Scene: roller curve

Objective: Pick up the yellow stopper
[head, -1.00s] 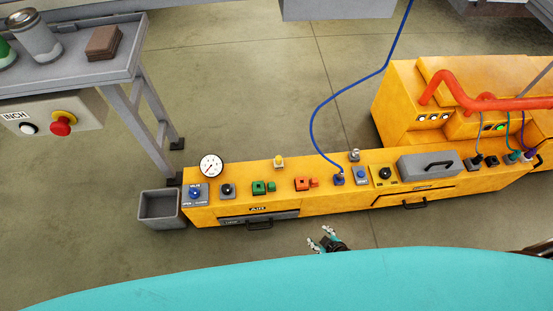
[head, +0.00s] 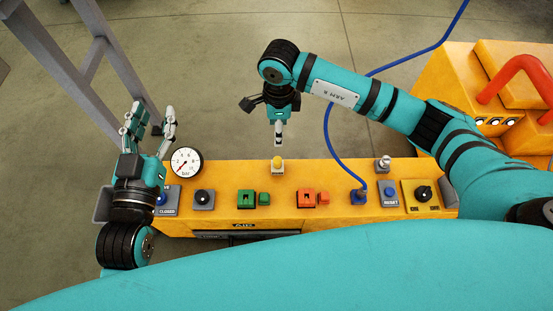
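The yellow stopper (head: 277,161) stands upright in a small pale fitting at the back edge of the yellow console (head: 330,172). My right gripper (head: 279,143) hangs pointing down just above and behind the stopper in the picture, apart from it as far as I can see. Its fingers show edge-on, so their opening is unclear. My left gripper (head: 153,110) points up at the console's left end, beside the gauge. Its fingers are spread and empty.
A pressure gauge (head: 186,162), black knob (head: 204,197), green blocks (head: 246,199), orange blocks (head: 307,199) and blue plug (head: 359,196) with a blue hose line the console. A metal fitting (head: 383,163) stands right. Grey table legs (head: 95,55) rise at left.

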